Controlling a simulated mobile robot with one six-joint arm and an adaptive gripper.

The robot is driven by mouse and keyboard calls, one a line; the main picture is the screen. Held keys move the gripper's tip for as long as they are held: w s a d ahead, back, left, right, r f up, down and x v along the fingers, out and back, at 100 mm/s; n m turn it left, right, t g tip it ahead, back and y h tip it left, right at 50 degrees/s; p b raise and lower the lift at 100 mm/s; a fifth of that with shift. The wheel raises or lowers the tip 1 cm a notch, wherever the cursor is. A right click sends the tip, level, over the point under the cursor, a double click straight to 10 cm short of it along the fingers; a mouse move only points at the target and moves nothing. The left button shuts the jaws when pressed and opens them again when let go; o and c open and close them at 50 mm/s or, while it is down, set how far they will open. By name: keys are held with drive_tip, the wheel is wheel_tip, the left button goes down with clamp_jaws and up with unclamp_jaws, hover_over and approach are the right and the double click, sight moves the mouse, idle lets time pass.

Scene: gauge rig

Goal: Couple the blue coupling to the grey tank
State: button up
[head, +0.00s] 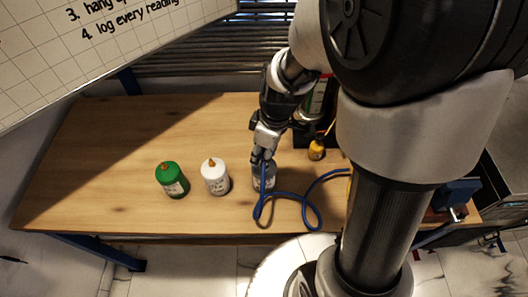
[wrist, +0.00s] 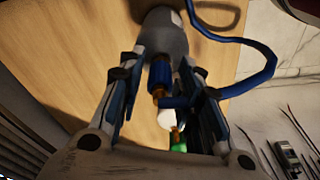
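The grey tank (head: 265,183) stands on the table below my gripper (head: 262,158). In the wrist view the tank (wrist: 166,42) is at the top, just past my fingertips. The blue coupling (wrist: 160,74) is in line with the tank's top, with a brass part at its near end. It appears to touch the tank's top, but I cannot tell how firmly it sits. My gripper, also in the wrist view (wrist: 158,68), is around the coupling with its fingers apart, and gaps show on both sides. A blue hose (head: 287,194) runs from the coupling and loops across the table.
A white tank (head: 215,178) and a green tank (head: 172,182) stand to the left, both with orange tips. A small yellow bottle (head: 317,150) stands to the right. The wooden table (head: 95,150) is clear at its left. The looped hose lies near the front edge.

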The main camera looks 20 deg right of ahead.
drive_tip(key=shift+o, duration=0.4)
drive_tip(key=o, duration=0.5)
